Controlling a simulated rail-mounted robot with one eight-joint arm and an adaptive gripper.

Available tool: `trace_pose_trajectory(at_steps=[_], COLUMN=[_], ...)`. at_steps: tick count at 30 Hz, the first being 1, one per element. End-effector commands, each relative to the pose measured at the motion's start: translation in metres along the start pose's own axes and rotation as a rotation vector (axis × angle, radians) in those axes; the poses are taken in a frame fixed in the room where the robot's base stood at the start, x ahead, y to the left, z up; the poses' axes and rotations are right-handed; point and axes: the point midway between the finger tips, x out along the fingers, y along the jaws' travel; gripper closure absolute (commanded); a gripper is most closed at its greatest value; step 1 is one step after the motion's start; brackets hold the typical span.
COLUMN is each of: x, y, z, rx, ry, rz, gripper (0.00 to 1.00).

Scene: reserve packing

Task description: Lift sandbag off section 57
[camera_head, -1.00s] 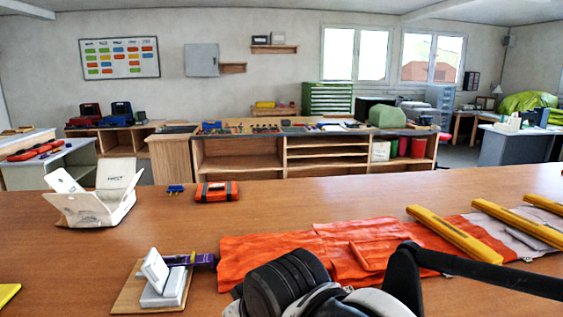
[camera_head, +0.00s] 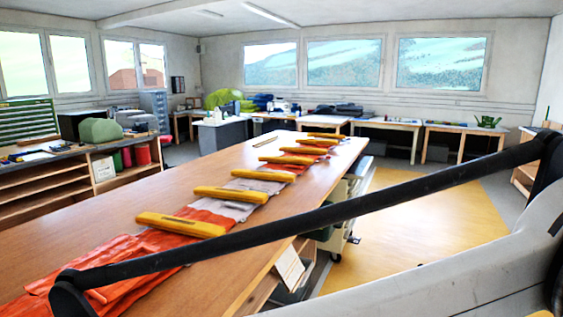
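Several long yellow bars, which I take to be the sandbags, lie crosswise on the folded fabric strip. The nearest sandbag (camera_head: 180,225) is over the orange part. Another sandbag (camera_head: 231,194) lies beyond it, and further ones (camera_head: 264,174) recede along the table. The orange and pale grey fabric strip (camera_head: 232,211) runs along the table's right side. I cannot read any section number, so I cannot tell which is section 57. My gripper is not in view; only a black bar and grey arm parts of mine cross the foreground, hiding some near fabric.
The long wooden table (camera_head: 110,205) has bare room left of the fabric. A wheeled cart (camera_head: 345,205) stands against its right side. A yellow floor area (camera_head: 410,235) lies open to the right. Shelving (camera_head: 45,185) stands at left, with work tables (camera_head: 385,124) along the far wall.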

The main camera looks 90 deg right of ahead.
Motion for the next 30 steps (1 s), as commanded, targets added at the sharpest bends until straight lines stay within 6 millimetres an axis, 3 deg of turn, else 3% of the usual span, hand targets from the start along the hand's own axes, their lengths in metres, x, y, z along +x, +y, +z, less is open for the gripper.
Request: trace_pose_trajectory(at_steps=[11,26,30], x=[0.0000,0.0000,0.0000], y=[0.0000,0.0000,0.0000], z=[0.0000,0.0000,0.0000], rx=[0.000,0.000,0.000], ry=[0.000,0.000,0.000], rz=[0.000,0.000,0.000], gripper=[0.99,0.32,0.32])
